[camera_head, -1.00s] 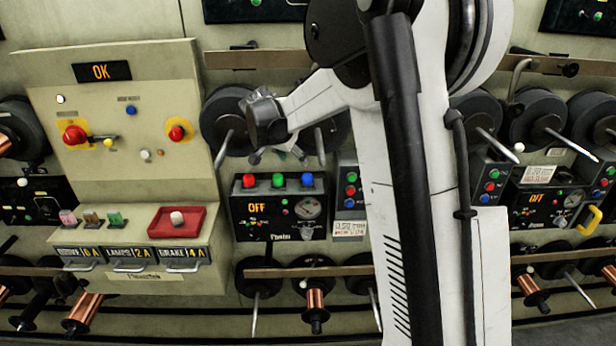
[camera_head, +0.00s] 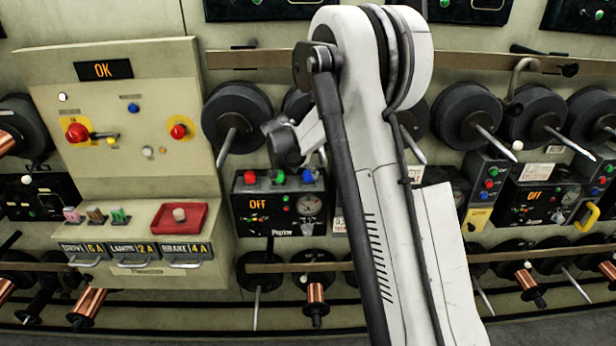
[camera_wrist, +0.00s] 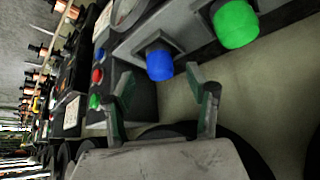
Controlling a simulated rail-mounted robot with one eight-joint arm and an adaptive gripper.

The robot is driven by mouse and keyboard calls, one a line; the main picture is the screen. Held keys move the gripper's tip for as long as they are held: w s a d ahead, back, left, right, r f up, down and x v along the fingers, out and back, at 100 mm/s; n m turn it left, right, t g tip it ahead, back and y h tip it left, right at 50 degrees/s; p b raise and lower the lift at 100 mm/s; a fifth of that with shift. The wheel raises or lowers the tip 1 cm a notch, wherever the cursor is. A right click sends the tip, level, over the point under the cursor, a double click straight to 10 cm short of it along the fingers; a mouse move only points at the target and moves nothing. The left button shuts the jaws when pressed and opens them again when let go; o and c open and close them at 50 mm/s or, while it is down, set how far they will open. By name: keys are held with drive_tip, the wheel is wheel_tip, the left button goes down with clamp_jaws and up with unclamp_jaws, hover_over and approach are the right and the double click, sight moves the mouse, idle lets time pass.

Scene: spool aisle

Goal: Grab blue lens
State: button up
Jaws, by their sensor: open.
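The blue lens (camera_head: 308,175) sits at the right end of a row on top of a black control box marked OFF. The green lens (camera_head: 279,176) and red lens (camera_head: 250,177) are to its left. In the wrist view the blue lens (camera_wrist: 160,64) stands upper middle, with the green lens (camera_wrist: 236,24) to its right. My gripper (camera_wrist: 153,84) is open and empty. Its two fingers point toward the blue lens, which shows just past the tips, roughly between them and apart from them. In the head view my gripper (camera_head: 308,163) is just above the blue lens, with its fingers partly hidden.
The black control box (camera_head: 258,222) has a gauge and small buttons on its face. Dark spools (camera_head: 236,108) with metal rods hang behind and beside my arm. A beige panel (camera_head: 130,70) marked OK stands at left. My arm hides part of the wall right of the box.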

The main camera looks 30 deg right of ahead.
sight(307, 173)
drive_tip(key=shift+p+x, duration=0.3)
drive_tip(key=shift+x, duration=1.2)
drive_tip(key=shift+d, duration=0.1)
drive_tip(key=shift+c, duration=0.4)
drive_tip(key=c, duration=1)
drive_tip(key=shift+r, duration=0.1)
